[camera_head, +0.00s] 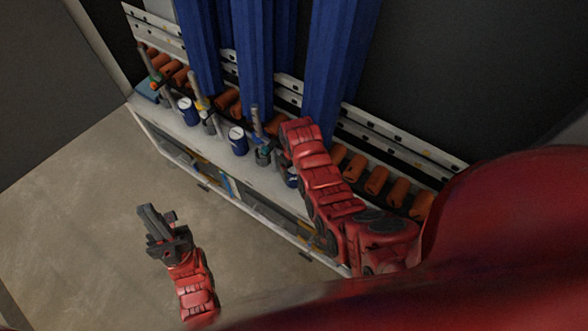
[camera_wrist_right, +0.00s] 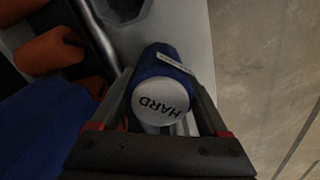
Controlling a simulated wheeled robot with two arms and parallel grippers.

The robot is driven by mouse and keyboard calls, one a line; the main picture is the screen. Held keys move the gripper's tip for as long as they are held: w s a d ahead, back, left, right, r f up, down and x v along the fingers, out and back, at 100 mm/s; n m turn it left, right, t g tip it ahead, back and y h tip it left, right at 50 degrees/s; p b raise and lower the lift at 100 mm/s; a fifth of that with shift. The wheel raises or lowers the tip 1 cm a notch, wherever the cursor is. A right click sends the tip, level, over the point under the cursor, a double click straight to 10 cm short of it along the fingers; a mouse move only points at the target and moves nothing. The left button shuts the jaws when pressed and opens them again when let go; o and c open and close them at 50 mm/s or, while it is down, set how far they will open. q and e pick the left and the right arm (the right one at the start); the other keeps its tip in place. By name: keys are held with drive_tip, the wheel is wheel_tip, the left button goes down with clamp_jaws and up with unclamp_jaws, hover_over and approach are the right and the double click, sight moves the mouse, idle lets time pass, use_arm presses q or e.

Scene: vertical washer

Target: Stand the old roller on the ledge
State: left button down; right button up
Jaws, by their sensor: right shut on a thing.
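In the right wrist view a blue cylinder (camera_wrist_right: 160,65) with a white end marked HARD sits between the fingers of my right gripper (camera_wrist_right: 160,88), which is shut on it. I take it for the old roller. In the head view a blue piece of it (camera_head: 292,178) shows beside my right arm, which hides most of that gripper. The white ledge (camera_head: 180,128) runs along the washer's front, and the cylinder is over or on it; I cannot tell whether it touches. My left gripper (camera_head: 160,232) is empty above the floor; its opening is unclear.
Two similar blue cylinders with white tops, one farther left (camera_head: 187,111) and one nearer (camera_head: 237,141), stand on the ledge. Orange rollers (camera_head: 376,181) line the back, with blue strips (camera_head: 253,60) hanging above. The floor (camera_head: 85,220) at left is clear.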

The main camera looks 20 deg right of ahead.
drive_tip(key=shift+f, duration=0.15)
drive_tip(key=o, duration=1.4)
drive_tip(key=shift+o, duration=0.2)
drive_tip(key=shift+w+r, duration=0.15)
drive_tip(key=shift+r, duration=0.5)
wheel_tip(320, 180, up, 6)
drive_tip(key=shift+b, duration=0.6)
wheel_tip(320, 180, up, 4)
drive_tip(key=shift+p, duration=1.15)
drive_tip(key=shift+r+p, duration=0.6)
